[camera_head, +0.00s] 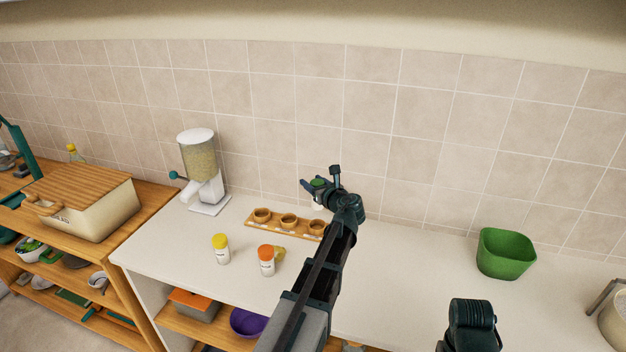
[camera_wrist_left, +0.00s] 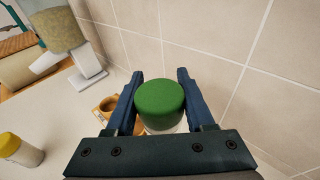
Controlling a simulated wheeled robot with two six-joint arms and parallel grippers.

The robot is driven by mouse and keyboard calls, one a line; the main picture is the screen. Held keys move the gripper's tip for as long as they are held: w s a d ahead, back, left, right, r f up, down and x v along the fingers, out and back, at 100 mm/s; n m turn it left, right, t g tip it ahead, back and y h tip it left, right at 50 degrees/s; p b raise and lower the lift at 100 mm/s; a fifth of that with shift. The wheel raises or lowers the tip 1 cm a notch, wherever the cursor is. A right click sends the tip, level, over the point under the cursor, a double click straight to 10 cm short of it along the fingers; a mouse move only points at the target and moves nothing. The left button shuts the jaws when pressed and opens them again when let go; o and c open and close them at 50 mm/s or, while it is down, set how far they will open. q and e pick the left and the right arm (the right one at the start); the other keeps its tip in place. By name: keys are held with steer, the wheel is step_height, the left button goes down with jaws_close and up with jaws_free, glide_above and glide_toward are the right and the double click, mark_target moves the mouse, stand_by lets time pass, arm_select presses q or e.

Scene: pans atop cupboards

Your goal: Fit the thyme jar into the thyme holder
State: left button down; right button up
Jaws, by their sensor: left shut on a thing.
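My left gripper (camera_head: 312,184) is shut on a jar with a green lid (camera_head: 318,183), seen close up between the fingers in the left wrist view (camera_wrist_left: 160,100). The jar is held above the counter near the right end of a wooden rack (camera_head: 273,226) with three round holders. The right holder (camera_head: 316,227) is partly behind my arm; the left holder (camera_head: 262,214) and middle holder (camera_head: 288,219) look empty. I cannot read the jar's label. My right gripper is not visible; part of my right arm shows at the lower right.
A yellow-lidded jar (camera_head: 221,249) and an orange-lidded jar (camera_head: 267,260) stand in front of the rack. A grain dispenser (camera_head: 199,165) stands left of it. A green bin (camera_head: 505,253) stands at the right, with clear counter between. The tiled wall is close behind.

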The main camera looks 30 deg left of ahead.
mark_target(314, 207)
arm_select(q)
steer(key=shift+f, duration=0.15)
step_height(314, 207, down, 6)
steer(key=b, duration=0.6)
steer(key=shift+r, duration=0.2)
steer(key=shift+f+b, duration=1.7)
steer(key=shift+f, duration=0.05)
stand_by(1.2)
steer(key=shift+c, duration=0.9)
jaws_free()
steer(key=shift+s+d, duration=0.1)
steer(key=shift+d, duration=0.05)
steer(key=p+v, duration=0.2)
steer(key=v, duration=1.1)
steer(key=shift+s+d+p, duration=0.15)
steer(key=shift+d+p, duration=0.1)
steer(key=shift+p, duration=0.15)
